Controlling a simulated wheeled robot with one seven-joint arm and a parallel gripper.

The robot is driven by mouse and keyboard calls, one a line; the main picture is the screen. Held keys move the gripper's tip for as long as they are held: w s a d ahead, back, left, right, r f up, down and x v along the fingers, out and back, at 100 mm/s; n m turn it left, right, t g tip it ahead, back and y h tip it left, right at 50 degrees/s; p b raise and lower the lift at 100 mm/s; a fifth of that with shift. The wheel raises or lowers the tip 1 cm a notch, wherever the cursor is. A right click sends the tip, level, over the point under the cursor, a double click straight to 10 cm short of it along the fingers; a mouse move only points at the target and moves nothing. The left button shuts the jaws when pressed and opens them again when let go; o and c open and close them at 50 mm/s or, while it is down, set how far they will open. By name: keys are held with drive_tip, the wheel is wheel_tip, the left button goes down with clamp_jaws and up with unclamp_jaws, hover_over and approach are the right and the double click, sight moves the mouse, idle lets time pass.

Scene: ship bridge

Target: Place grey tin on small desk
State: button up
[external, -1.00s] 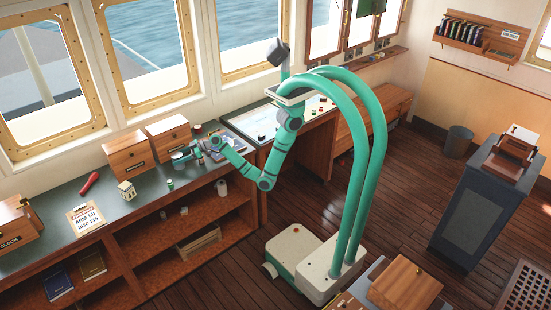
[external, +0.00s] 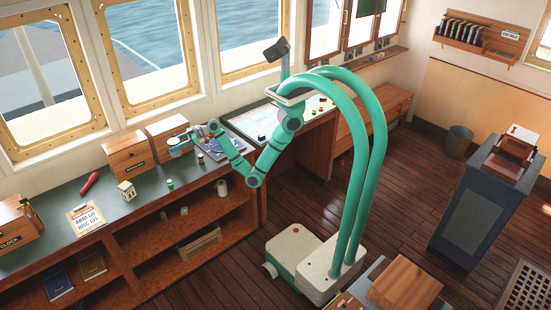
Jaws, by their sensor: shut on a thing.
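My gripper (external: 184,144) is above the long green-topped counter (external: 140,200), in front of the wooden boxes. It is shut on a small pale grey thing (external: 177,153), which looks like the grey tin; the fingers partly hide it. The held thing appears slightly above the counter top. I cannot tell for sure which piece of furniture is the small desk; a low grey-topped one (external: 372,272) with a wooden box on it stands at the bottom, right of my base.
Wooden boxes (external: 126,155) stand behind my gripper. A small green-lidded jar (external: 170,184), a lantern-like box (external: 127,190), a red object (external: 90,182) and a clipboard (external: 86,217) lie along the counter. A dark pedestal (external: 476,205) stands right. Wooden floor is open between.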

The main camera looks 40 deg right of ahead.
drive_tip(key=s+a+f+n+g, duration=0.1)
drive_tip(key=s+a+f, duration=0.2)
drive_tip(key=s, duration=1)
drive_tip(key=s+a+f+g, duration=0.1)
drive_tip(key=s+a+f, duration=0.2)
drive_tip(key=s, duration=1)
drive_tip(key=s+a+f+n+g+y, duration=0.1)
drive_tip(key=s+a+f, duration=0.2)
drive_tip(key=s, duration=1)
drive_tip(key=shift+s+a+f+n, duration=0.15)
drive_tip(key=shift+a+f+n, duration=0.2)
drive_tip(key=shift+f, duration=0.55)
drive_tip(key=shift+s+a, duration=0.1)
